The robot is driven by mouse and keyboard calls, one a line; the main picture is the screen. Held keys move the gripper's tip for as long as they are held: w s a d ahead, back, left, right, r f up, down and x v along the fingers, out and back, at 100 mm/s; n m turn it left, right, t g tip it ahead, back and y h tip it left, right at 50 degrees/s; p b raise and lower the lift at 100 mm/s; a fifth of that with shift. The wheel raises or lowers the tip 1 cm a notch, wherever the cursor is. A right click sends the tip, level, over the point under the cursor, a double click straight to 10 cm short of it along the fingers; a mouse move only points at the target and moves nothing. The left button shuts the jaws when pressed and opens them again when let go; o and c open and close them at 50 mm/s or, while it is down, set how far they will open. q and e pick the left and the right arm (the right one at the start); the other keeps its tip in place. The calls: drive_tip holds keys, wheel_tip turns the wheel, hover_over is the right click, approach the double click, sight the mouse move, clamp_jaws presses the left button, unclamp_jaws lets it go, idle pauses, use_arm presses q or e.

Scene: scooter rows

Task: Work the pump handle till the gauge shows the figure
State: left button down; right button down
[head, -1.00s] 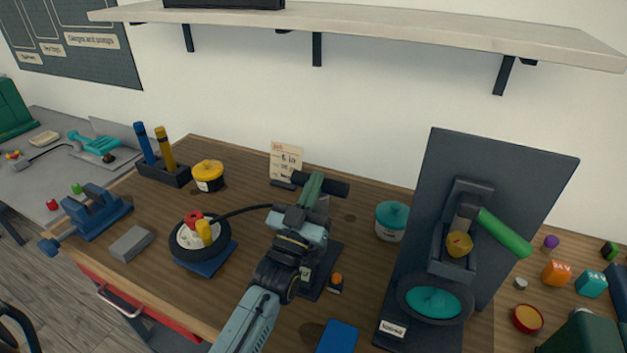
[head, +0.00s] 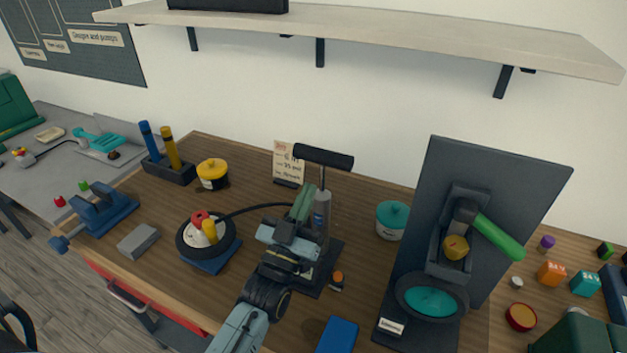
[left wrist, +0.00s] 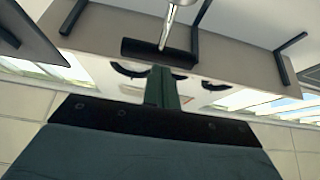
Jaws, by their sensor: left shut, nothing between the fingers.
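The pump has an upright grey barrel (head: 321,212) with a thin rod and a black crossbar handle (head: 323,158), which stands raised well above the barrel. The handle also shows in the left wrist view (left wrist: 158,50). My left gripper (head: 306,192) is shut and empty, its green fingers just left of the barrel and below the handle. In the left wrist view its closed fingers (left wrist: 160,88) point towards the handle. A card (head: 288,162) with writing stands behind; its figures are too small to read surely. I cannot make out the gauge; my gripper covers part of the pump.
A black hose (head: 245,209) runs from the small wheel (head: 190,247) towards the pump. A blue vise (head: 103,208), grey block (head: 138,240) and yellow pot (head: 212,173) are left. A teal pot (head: 392,219) and tall dark stand (head: 510,190) are right. A shelf (head: 400,30) hangs above.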

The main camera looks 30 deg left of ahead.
use_arm(q)
drive_tip(key=b+v, duration=0.1)
drive_tip(key=v, duration=0.4)
drive_tip(key=shift+s, duration=0.15)
idle(1.0)
